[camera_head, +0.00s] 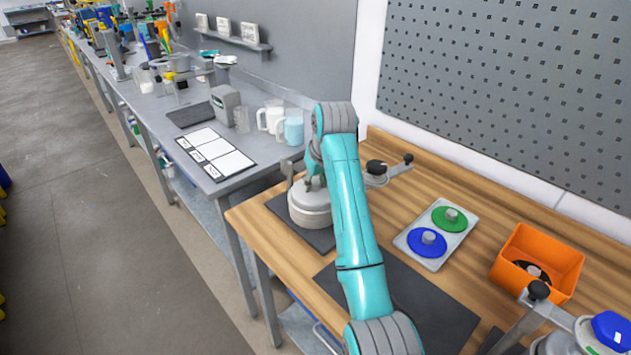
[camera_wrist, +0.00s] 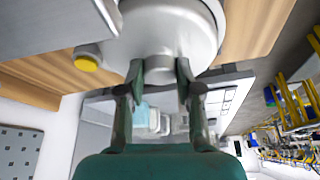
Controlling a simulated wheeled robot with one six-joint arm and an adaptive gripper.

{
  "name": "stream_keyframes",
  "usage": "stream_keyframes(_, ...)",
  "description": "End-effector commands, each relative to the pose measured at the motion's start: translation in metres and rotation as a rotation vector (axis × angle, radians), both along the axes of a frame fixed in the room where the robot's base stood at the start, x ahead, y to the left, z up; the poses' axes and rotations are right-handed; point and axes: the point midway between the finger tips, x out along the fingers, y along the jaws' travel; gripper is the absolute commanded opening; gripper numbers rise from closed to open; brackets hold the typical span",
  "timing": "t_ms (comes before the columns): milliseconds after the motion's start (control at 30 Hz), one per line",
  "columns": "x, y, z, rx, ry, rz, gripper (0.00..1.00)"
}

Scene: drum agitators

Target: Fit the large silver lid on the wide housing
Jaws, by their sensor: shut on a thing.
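My gripper (camera_head: 313,178) is at the back left of the wooden bench, mostly hidden behind my arm. In the wrist view my gripper (camera_wrist: 158,72) is shut on the pale knob of the large silver lid (camera_wrist: 186,30). The head view shows the silver lid (camera_head: 299,196) as a wide round shape low over the dark mat, with the wide housing (camera_head: 310,219) under it. The two look in line and very close. I cannot tell whether the lid is fully seated or slightly above the rim.
A clamp lever with a black knob (camera_head: 407,158) stands just right of the housing. A tray (camera_head: 428,261) holds green and blue discs. An orange bin (camera_head: 559,258) holds a dark disc. A blue-capped unit (camera_head: 610,330) stands at the lower right. A dark mat (camera_head: 432,302) lies bare.

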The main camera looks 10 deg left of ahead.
Motion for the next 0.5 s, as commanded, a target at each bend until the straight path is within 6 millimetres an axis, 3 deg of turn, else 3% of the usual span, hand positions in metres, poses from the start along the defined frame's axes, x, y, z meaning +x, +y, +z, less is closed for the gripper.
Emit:
stream_keyframes(67,0.0004,0.0002,0.0016,0.001,-0.003,0.000,0.00)
stream_keyframes(100,0.0004,0.0002,0.0016,0.001,-0.003,0.000,0.44)
stream_keyframes(200,0.0003,0.0002,0.0012,0.001,-0.002,0.000,0.64)
stream_keyframes(500,-0.0004,-0.0003,0.0002,-0.001,0.001,0.000,0.64)
